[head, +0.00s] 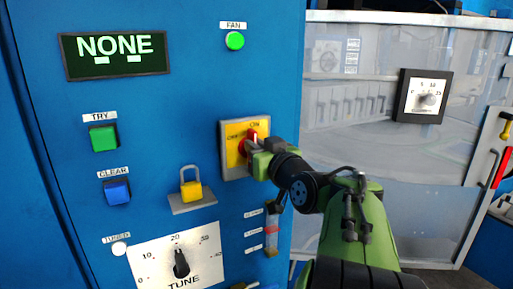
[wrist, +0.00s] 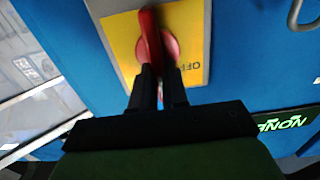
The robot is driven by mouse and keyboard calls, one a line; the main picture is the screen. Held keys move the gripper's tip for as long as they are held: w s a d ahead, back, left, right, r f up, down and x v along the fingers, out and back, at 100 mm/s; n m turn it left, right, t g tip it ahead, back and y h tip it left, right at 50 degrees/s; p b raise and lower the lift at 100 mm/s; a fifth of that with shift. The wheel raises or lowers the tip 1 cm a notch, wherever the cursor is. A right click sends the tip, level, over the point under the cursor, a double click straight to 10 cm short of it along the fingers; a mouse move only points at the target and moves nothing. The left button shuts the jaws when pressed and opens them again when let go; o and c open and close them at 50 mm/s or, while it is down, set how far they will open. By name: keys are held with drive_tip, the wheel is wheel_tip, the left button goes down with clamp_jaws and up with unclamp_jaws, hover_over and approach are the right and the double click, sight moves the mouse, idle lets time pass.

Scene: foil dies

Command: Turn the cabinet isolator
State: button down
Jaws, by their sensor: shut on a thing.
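The cabinet isolator is a red rotary handle (head: 251,134) on a yellow plate (head: 233,157) in a grey frame, on the blue cabinet front. The plate reads OFF at the left and ON at the top. The handle stands roughly upright, in line with the ON word. In the wrist view, the red handle (wrist: 150,35) runs up and down the picture over the yellow plate (wrist: 121,37); OFF shows upside down at the right. My gripper (wrist: 158,76) is shut on the handle's near end; it also shows in the head view (head: 255,146), hiding the handle's lower part.
A yellow padlock (head: 191,190) hangs below left of the isolator. A NONE display (head: 115,54), green TRY button (head: 103,138), blue CLEAR button (head: 117,192) and TUNE dial (head: 181,264) are left. A clear-windowed door (head: 370,175) is right.

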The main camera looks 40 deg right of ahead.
drive_tip(key=shift+f+n+b, duration=0.1)
drive_tip(key=shift+n+b, duration=0.2)
drive_tip(key=shift+b, duration=0.35)
drive_tip(key=n+b, duration=0.1)
drive_tip(key=b, duration=0.1)
drive_tip(key=n+b, duration=0.1)
drive_tip(key=b, duration=0.1)
drive_tip(key=shift+w+a+f+n, duration=0.15)
drive_tip(key=shift+a+n, duration=0.1)
drive_tip(key=shift+n, duration=0.15)
drive_tip(key=n+b, duration=0.1)
drive_tip(key=b, duration=0.1)
drive_tip(key=n+b, duration=0.4)
drive_tip(key=shift+a+f, duration=0.15)
drive_tip(key=shift+a, duration=0.15)
drive_tip(key=n+b, duration=0.4)
drive_tip(key=shift+a+f+n, duration=0.15)
drive_tip(key=shift+f+n, duration=0.05)
drive_tip(key=shift+n, duration=0.2)
drive_tip(key=shift+f+n+b, duration=0.15)
drive_tip(key=shift+n+b, duration=1)
drive_tip(key=shift+n, duration=1.15)
drive_tip(key=c, duration=1.1)
unclamp_jaws()
drive_tip(key=shift+w, duration=0.15)
drive_tip(key=shift+c, duration=0.2)
